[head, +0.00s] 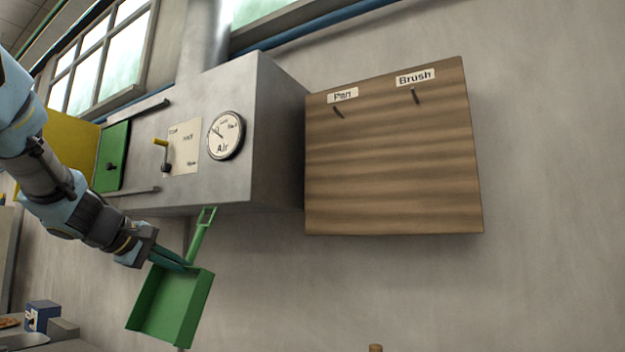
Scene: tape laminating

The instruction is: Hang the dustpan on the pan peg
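The green dustpan (178,304) hangs in the air at the lower left, tilted, with its slotted handle (202,234) pointing up and slightly right. My gripper (184,264) reaches in from the left and appears shut on the dustpan near where handle and pan meet; the exact contact is small and partly hidden. The pan peg (338,112) sticks out of the wooden board (392,165) under the "Pan" label (343,95). It is bare. The dustpan is below and left of the peg, well apart from it.
A grey metal box (270,150) with an air gauge (226,136) and a yellow-handled lever (163,155) stands between my arm and the board. The brush peg (415,96) is also bare. A blue box (42,315) is at the lower left. Wall space below the board is clear.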

